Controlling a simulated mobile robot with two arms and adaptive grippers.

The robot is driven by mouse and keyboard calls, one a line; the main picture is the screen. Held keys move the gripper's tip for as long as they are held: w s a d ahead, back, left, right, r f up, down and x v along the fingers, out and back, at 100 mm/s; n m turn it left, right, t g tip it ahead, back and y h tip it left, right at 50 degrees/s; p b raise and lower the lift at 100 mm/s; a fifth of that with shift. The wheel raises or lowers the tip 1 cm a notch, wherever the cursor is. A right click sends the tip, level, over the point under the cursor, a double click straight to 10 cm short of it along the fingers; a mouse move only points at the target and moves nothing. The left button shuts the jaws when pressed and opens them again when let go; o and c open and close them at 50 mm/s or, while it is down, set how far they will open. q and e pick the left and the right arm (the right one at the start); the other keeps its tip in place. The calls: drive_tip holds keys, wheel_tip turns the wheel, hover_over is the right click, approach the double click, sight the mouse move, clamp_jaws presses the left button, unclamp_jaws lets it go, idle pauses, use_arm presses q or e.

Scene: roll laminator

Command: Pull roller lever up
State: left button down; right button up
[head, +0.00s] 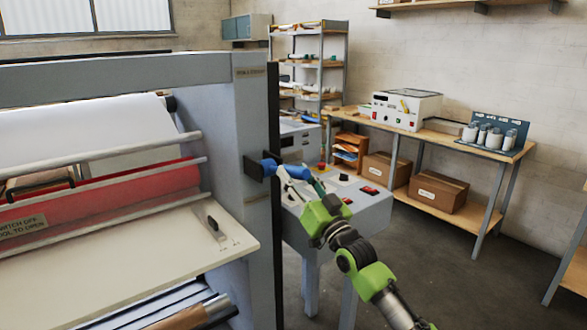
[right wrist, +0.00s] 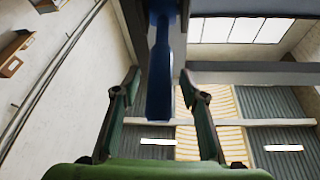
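The roller lever (head: 271,167) is a blue handle on a dark mount at the right end panel of the laminator (head: 240,120). It sticks out to the right, roughly level. My right gripper (head: 301,182) is green and reaches the lever's outer end from the lower right. In the right wrist view the blue lever (right wrist: 159,100) lies between the two fingers of this gripper (right wrist: 160,76), with a visible gap on both sides. The fingers are apart and hold nothing. My left gripper is not in view.
A grey control console (head: 355,205) with red switches stands just behind my right gripper. The laminator's front table (head: 120,245) spreads at the lower left. A workbench (head: 450,145) with boxes on its lower shelf stands at the back right. The floor (head: 450,275) in front of it is clear.

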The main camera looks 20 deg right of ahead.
drive_tip(key=shift+w+a+r, duration=0.15)
drive_tip(key=shift+w+r, duration=0.1)
drive_tip(key=shift+w, duration=0.3)
